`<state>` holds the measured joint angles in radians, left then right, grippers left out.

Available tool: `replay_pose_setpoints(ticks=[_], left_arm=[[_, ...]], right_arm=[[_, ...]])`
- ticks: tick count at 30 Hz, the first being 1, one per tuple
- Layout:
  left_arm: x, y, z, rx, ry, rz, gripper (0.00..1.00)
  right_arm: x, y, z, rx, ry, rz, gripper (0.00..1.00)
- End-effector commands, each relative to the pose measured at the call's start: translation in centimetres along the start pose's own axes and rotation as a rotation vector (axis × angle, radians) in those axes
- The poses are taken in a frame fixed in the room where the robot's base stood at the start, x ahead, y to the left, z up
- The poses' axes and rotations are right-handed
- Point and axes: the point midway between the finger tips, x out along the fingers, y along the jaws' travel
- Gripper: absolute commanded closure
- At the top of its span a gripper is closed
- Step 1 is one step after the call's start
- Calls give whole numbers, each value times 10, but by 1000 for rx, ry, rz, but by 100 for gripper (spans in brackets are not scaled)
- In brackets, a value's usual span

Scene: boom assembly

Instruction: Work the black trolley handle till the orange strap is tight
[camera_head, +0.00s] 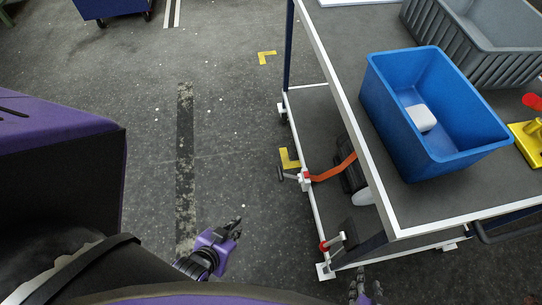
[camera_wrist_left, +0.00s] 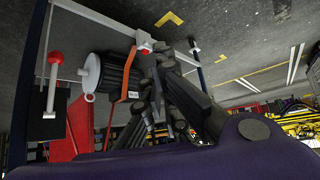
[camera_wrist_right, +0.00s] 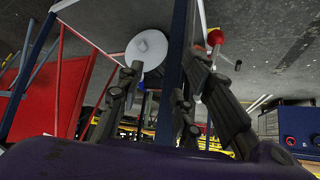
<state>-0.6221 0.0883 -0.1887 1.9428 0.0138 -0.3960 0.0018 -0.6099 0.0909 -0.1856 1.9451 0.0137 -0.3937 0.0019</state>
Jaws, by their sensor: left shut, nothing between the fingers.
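The orange strap (camera_head: 335,168) runs from a small red and white fitting on the trolley's left frame bar to a dark cylinder on the lower shelf. The black handle (camera_head: 287,176) sticks out left from that fitting. In the left wrist view the strap (camera_wrist_left: 119,103) crosses the ribbed cylinder (camera_wrist_left: 108,72); I cannot tell how tight it is. My left gripper (camera_head: 237,226) is shut and empty, below and left of the handle, apart from it. My right gripper (camera_head: 362,283) is open and empty near the trolley's front corner. Its fingers (camera_wrist_right: 168,75) show spread.
The trolley's top shelf (camera_head: 370,110) carries a blue bin (camera_head: 435,150) and a grey crate (camera_head: 470,65). A red-tipped lever (camera_head: 330,243) stands near the trolley's lower front corner, close to my right gripper. The floor left of the trolley is clear.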

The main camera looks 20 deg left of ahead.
Motion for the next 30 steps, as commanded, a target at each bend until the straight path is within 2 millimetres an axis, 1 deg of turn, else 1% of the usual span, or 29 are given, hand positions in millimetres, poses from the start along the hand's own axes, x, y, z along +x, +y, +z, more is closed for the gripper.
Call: replay_pose_setpoints(ticks=[1,2,5,8,9,11,12,15,18,20,21,23,24,26,27,29,30], left_arm=[[8,3,-15,8,24,11,100],[11,5,-16,11,23,18,100],[29,17,-14,27,6,66,100],[64,42,-13,63,-25,160,100],[81,54,-13,84,-40,208,100],[107,73,-14,123,-64,281,100],[123,85,-17,154,-79,329,100],[160,108,-25,239,-120,431,100],[193,123,-38,338,-163,510,100],[211,128,-46,402,-191,544,100],[222,128,-53,447,-210,560,100],[239,126,-64,513,-240,576,100],[250,122,-73,556,-262,581,100],[265,115,-88,619,-294,580,100],[274,108,-100,659,-316,574,100],[286,96,-118,712,-349,557,100],[292,86,-131,744,-370,542,100]], right_arm=[[1,0,1,-1,-2,-1,60],[2,0,4,-1,-6,-1,60],[6,-1,22,-1,-34,-3,60],[14,-3,53,-2,-78,-6,60],[18,-3,68,-2,-98,-7,60],[23,-3,90,-1,-128,-7,60],[27,-3,104,0,-146,-6,60],[35,-2,134,3,-186,-3,60],[44,-2,155,9,-207,2,60],[51,-1,164,11,-212,6,60],[56,0,169,12,-214,8,60],[64,1,176,12,-215,10,60],[69,2,180,11,-214,11,60],[78,2,186,9,-214,12,60],[84,2,190,8,-213,11,60],[93,2,194,6,-210,11,60],[98,2,197,6,-209,10,60]])
